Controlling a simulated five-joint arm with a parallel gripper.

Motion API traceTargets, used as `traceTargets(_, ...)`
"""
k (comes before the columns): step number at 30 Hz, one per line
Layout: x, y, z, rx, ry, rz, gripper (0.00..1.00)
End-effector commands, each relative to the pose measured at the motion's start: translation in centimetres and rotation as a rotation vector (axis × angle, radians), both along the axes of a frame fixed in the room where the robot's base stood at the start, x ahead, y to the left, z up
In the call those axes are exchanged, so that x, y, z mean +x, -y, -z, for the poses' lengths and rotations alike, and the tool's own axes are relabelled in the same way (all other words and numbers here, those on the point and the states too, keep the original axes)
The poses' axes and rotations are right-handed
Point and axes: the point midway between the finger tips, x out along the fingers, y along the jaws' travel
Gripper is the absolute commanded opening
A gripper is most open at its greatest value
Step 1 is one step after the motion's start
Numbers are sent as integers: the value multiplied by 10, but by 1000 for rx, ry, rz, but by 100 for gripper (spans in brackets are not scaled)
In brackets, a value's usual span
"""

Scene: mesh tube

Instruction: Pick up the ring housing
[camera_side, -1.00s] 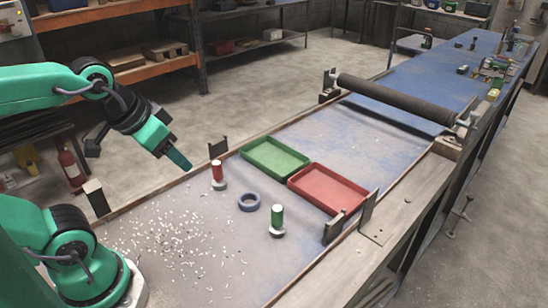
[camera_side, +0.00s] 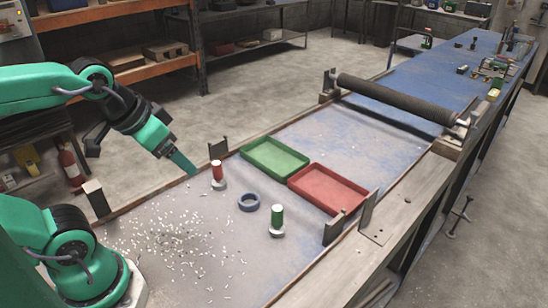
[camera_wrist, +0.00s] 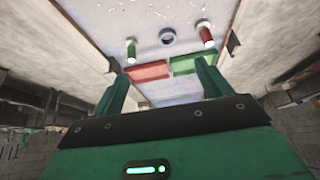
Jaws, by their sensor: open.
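The ring housing (camera_side: 249,202) is a dark blue ring lying flat on the bench, between a red post and a green post. It also shows near the top of the wrist view (camera_wrist: 167,37). My gripper (camera_side: 191,171) is above the bench, up and to the left of the ring in the side view. In the wrist view my gripper (camera_wrist: 162,75) shows two green fingers spread apart, with nothing between them. The ring is apart from both fingers.
A red post (camera_side: 217,173) and a green post (camera_side: 277,218) on pale bases flank the ring. Behind are a green tray (camera_side: 275,174) and a red tray (camera_side: 327,207). White bits (camera_side: 180,240) lie scattered at the front left. A dark roller (camera_side: 395,100) spans the bench farther back.

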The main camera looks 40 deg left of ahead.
Motion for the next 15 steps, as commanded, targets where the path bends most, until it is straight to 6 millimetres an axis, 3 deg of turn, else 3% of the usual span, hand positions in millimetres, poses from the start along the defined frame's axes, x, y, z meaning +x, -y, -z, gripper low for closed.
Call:
traceTargets(8,4,0,0,4,-10,7,77)
traceTargets(15,24,-1,4,24,-63,44,77)
